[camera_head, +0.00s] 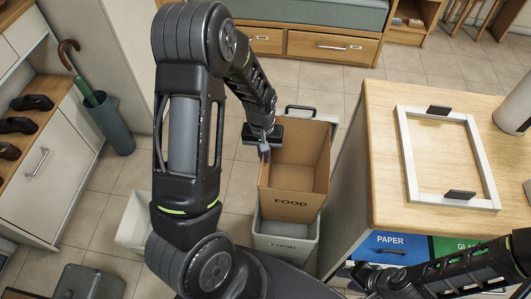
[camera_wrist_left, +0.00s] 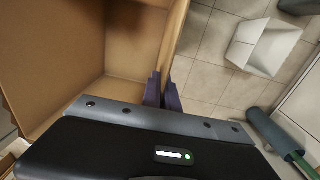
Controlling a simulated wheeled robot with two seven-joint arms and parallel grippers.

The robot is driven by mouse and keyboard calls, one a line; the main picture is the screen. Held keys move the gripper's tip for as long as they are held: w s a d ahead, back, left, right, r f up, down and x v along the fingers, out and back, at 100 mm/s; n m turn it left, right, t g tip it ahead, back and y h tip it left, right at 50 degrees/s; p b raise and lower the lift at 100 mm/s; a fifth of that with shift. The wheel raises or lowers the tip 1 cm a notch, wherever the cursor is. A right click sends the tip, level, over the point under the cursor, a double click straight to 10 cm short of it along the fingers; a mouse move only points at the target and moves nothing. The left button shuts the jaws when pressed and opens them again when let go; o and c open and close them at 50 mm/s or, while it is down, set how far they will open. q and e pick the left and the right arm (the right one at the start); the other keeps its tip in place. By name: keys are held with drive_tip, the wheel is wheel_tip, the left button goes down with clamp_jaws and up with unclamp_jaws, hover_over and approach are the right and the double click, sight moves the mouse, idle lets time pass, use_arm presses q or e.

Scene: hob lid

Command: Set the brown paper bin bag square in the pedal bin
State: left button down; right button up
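The brown paper bin bag (camera_head: 292,204) is open at the top and marked FOOD on its front. It stands upright over the grey pedal bin (camera_head: 285,244), also marked FOOD; its body covers most of the bin's opening, and how deep its base sits is hidden. My left gripper (camera_head: 264,149) is at the bag's left rim. In the left wrist view its dark fingers (camera_wrist_left: 163,92) are closed on either side of the bag's wall (camera_wrist_left: 172,40). My right gripper (camera_head: 362,277) is low at the right of the bin, apart from the bag; its fingers are unclear.
A wooden-topped counter (camera_head: 385,150) with a white frame (camera_head: 407,160) on it stands close at the right, with PAPER and GLASS fronts below. A white bin (camera_head: 133,222) and an umbrella stand (camera_head: 112,127) are at the left. Tiled floor (camera_head: 237,185) lies between.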

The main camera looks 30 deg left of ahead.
sight(265, 166)
use_arm(q)
drive_tip(key=shift+f+b, duration=2.3)
drive_tip(key=shift+f, duration=0.45)
drive_tip(key=shift+f+b, duration=0.3)
drive_tip(key=shift+f, duration=0.05)
wheel_tip(265, 166, down, 16)
drive_tip(key=b, duration=1.2)
drive_tip(key=shift+r+b, duration=0.15)
drive_tip(key=shift+b, duration=0.2)
idle(1.6)
idle(0.6)
